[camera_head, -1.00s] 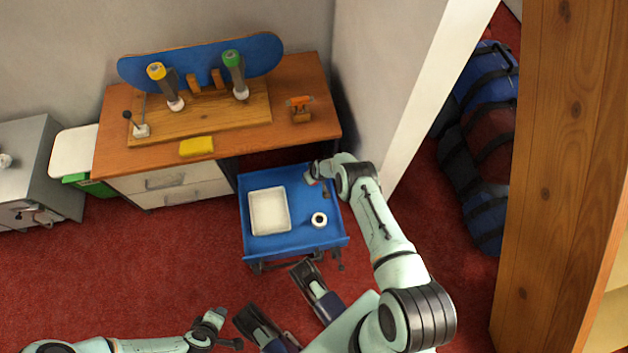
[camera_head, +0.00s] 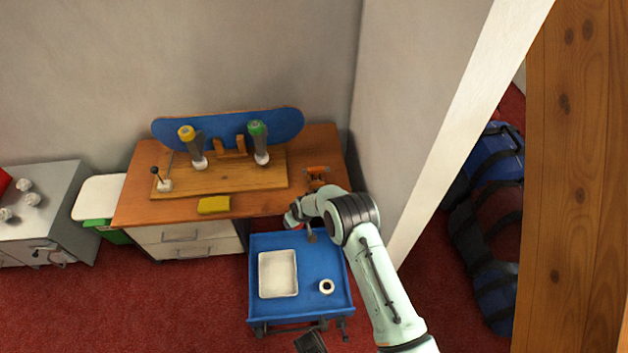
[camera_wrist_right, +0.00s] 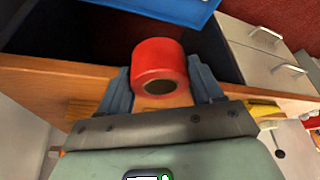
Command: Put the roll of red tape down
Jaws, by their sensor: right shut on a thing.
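The roll of red tape (camera_wrist_right: 160,62) shows in the right wrist view between the two fingers of my right gripper (camera_wrist_right: 161,88), which is shut on it. The dark hole of its core faces the camera. In the head view my right gripper (camera_head: 294,219) is at the front right edge of the wooden bench (camera_head: 130,209), by the back edge of the blue trolley (camera_head: 308,262). There the roll is mostly hidden; only a trace of red shows.
The blue trolley holds a white tray (camera_head: 262,290), a white ring-shaped roll (camera_head: 326,286) and a dark tool (camera_head: 310,234). The bench carries a skateboard (camera_head: 225,127) on a stand, a yellow block (camera_head: 214,205) and an orange-topped tool (camera_head: 317,170). The bench's front left is clear.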

